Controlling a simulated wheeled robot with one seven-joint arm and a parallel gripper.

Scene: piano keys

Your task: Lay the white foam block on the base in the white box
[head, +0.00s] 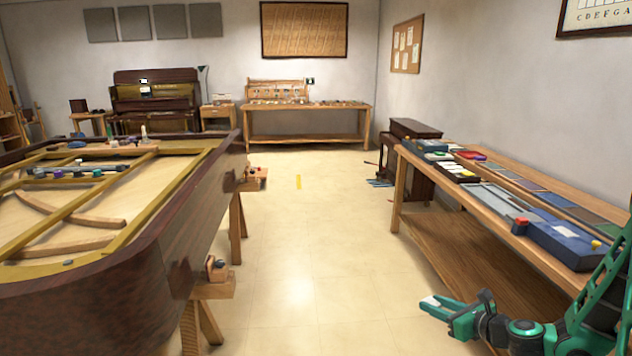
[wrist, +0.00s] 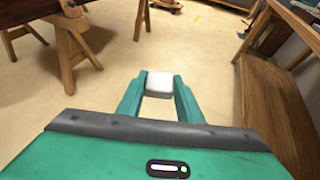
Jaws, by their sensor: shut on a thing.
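My gripper (head: 452,309) is low at the right of the head view, in front of the right-hand bench and over the open floor. It is shut on a white foam block (wrist: 160,82), which sits between the fingertips in the wrist view. The block also shows as a small pale piece (head: 430,303) at the gripper's tip in the head view. I cannot pick out a white box or its base for certain in either view.
The long bench (head: 548,268) on the right carries several trays and boxes, including a blue case (head: 562,240). A piano case (head: 170,240) rests on trestles at the left. A wooden table (head: 306,107) stands at the back. The floor between (head: 310,240) is clear.

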